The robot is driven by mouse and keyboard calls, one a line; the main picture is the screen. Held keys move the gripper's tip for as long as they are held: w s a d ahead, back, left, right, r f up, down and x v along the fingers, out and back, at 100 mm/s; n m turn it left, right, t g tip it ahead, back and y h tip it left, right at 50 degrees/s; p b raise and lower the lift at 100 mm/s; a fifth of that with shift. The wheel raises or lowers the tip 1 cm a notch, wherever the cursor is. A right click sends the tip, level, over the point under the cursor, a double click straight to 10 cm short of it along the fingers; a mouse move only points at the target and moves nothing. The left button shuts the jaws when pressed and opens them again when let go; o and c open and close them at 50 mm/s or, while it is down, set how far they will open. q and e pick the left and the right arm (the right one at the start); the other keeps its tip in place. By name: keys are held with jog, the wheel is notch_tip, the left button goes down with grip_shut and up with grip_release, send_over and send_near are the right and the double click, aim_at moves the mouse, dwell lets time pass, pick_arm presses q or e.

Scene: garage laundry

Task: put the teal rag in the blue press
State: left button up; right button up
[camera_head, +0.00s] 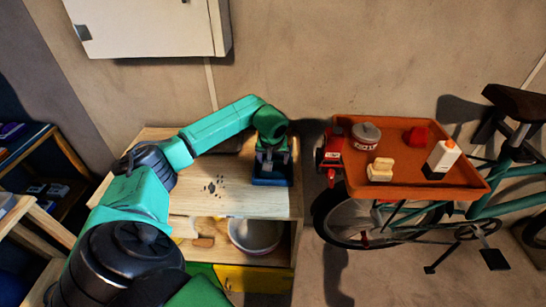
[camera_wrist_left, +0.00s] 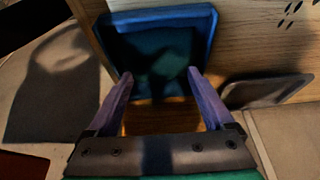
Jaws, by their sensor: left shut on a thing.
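The blue press (camera_head: 272,182) looks like a shallow blue open tray at the right end of the wooden bench top. It also shows at the top of the left wrist view (camera_wrist_left: 211,28). My left gripper (camera_head: 272,157) points down over it, its fingers (camera_wrist_left: 160,76) spread to either side of a dark teal patch. That patch, the teal rag (camera_wrist_left: 155,58), lies within the outline of the blue press and between the fingertips. Its edges are dim, and I cannot tell whether it touches the tray floor. My right gripper is not in view.
The wooden bench (camera_head: 235,203) has dark specks on its top and a pale bowl (camera_head: 256,235) on its shelf.

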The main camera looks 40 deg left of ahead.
pick_arm(q)
jog(key=o, duration=0.9)
jog(key=shift+s+f, duration=0.1)
jog(key=shift+o, duration=1)
jog(key=shift+r, duration=0.25)
jog(key=b+v, duration=0.1)
jog(key=v, duration=1)
jog(key=shift+d+r, duration=0.25)
jog(key=shift+r, duration=0.05)
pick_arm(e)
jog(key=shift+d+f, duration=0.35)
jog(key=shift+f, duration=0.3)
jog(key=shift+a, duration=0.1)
